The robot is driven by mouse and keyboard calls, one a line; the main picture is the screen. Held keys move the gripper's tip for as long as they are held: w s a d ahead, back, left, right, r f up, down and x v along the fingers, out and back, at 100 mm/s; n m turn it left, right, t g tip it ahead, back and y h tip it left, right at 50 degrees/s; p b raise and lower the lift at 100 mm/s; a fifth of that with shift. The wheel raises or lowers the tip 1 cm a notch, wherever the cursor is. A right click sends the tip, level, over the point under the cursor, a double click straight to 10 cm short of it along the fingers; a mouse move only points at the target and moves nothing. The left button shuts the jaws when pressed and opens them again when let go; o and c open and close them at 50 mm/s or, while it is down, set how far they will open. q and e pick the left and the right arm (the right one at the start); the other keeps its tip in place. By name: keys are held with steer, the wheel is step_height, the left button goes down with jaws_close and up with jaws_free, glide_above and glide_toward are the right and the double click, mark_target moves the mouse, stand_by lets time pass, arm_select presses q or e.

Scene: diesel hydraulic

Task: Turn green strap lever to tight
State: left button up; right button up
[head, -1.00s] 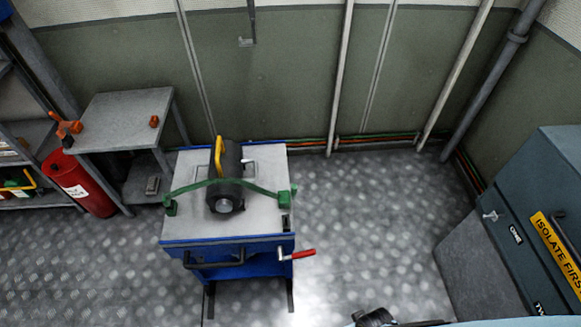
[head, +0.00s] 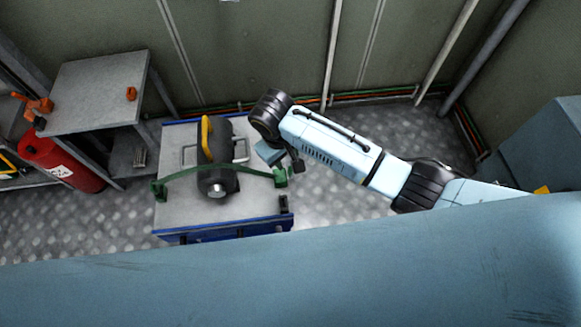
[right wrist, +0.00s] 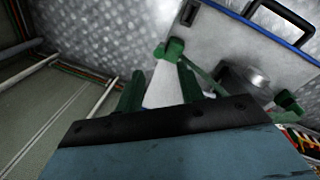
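A green strap (head: 225,169) runs across a black cylinder (head: 216,165) with a yellow handle, on a grey-topped blue cart (head: 180,207). The strap's green fitting with the lever (head: 281,178) is at the cart's right edge. In the right wrist view the green fitting (right wrist: 173,49) shows just beyond the fingers. My right gripper (head: 284,164) is right above and beside this fitting. In the right wrist view, its two green-looking fingers (right wrist: 160,72) stand apart with a bright gap between them. I cannot tell whether they touch the lever. My left gripper is not in view.
A grey side table (head: 95,95) and a red cylinder (head: 65,165) stand at the left. A blue cabinet (head: 548,145) is at the right. A broad blue surface covers the bottom of the head view. Floor right of the cart is clear.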

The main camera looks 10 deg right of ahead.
mark_target(291, 175)
steer(key=f, duration=0.3)
steer(key=f+b, duration=0.1)
steer(key=f, duration=0.2)
steer(key=w+d+f+b, duration=0.1)
steer(key=f, duration=0.2)
steer(key=shift+d+f, duration=0.1)
steer(key=shift+f, duration=0.2)
steer(key=shift+c, duration=0.4)
